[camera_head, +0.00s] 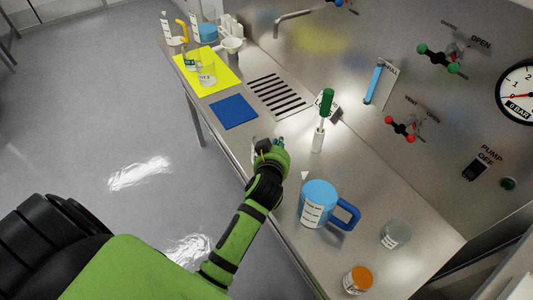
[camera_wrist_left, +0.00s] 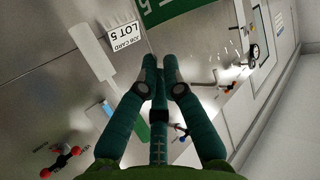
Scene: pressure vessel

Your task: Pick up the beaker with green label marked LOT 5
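A green label with a large white 5 (camera_wrist_left: 165,14) fills the top edge of the left wrist view, on a vessel that is mostly out of frame. In the head view a pale sliver (camera_head: 254,146) shows beside my left gripper (camera_head: 277,147); it may be the beaker, mostly hidden by the hand. In the left wrist view the teal fingertips of my left gripper (camera_wrist_left: 161,68) lie close together below the green label. I cannot tell whether they touch the beaker or how far they are spread. My right gripper is not in view.
A blue jug (camera_head: 318,205), a grey-topped jar (camera_head: 394,235) and an orange-topped jar (camera_head: 357,279) stand at the near end. A labelled beaker (camera_head: 206,77) stands on the yellow mat (camera_head: 222,72); a blue mat (camera_head: 234,111) is bare.

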